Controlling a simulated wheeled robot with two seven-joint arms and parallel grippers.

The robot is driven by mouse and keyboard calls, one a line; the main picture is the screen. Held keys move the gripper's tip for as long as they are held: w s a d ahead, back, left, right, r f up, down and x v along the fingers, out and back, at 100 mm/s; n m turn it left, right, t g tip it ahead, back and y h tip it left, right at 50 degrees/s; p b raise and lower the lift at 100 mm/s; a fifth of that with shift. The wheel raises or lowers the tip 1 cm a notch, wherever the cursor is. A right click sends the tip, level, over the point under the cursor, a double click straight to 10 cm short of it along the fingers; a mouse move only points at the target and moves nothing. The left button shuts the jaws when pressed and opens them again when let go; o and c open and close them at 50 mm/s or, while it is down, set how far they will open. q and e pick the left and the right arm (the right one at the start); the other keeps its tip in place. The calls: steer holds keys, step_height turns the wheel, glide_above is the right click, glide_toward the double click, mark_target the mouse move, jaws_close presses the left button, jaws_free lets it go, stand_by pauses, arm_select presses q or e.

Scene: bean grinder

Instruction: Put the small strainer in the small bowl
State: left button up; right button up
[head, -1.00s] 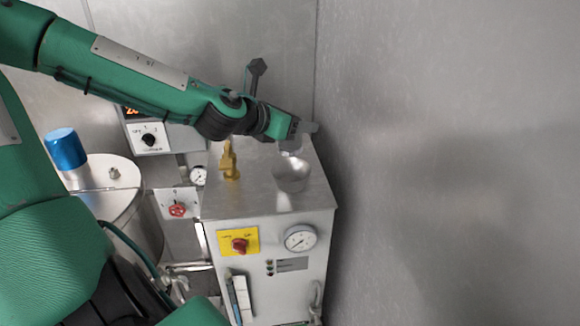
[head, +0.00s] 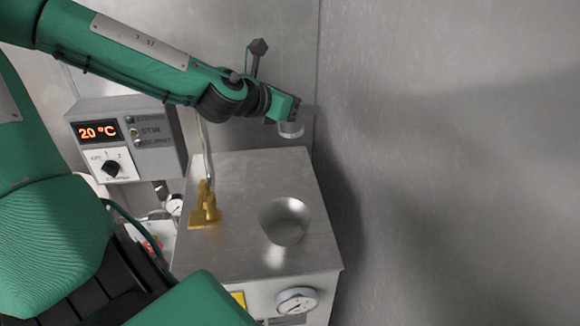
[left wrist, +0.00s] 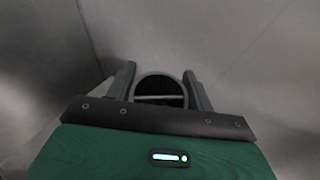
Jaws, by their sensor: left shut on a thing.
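The small strainer (head: 291,129) looks like a pale, short round cup. My left gripper (head: 300,112) is shut on it, and it hangs in the air beyond the far right corner of the metal cabinet top. In the left wrist view the strainer's round rim (left wrist: 160,78) shows between the two fingers of my left gripper (left wrist: 161,92). The small bowl (head: 286,222) is a shiny metal bowl on the cabinet top, open upward. The strainer is apart from the bowl, above it in the picture. My right gripper is not in view.
The metal cabinet top (head: 245,172) also carries a brass fitting (head: 205,210) left of the bowl. A control box (head: 125,135) with a lit display stands at the left. A metal wall (head: 450,170) rises close on the right. A gauge (head: 297,303) is on the cabinet front.

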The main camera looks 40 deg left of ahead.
arm_select(q)
step_height(320, 180, down, 3)
steer(key=shift+w+f+p, duration=0.1)
steer(key=shift+f+p, duration=0.1)
steer(key=shift+p, duration=0.2)
step_height(320, 180, down, 12)
steer(key=shift+a+f+p, duration=0.15)
steer(key=shift+f+p, duration=0.05)
steer(key=shift+p, duration=0.6)
step_height(320, 180, down, 3)
steer(key=shift+r+b, duration=0.2)
steer(key=shift+b, duration=0.2)
steer(key=shift+f, duration=0.35)
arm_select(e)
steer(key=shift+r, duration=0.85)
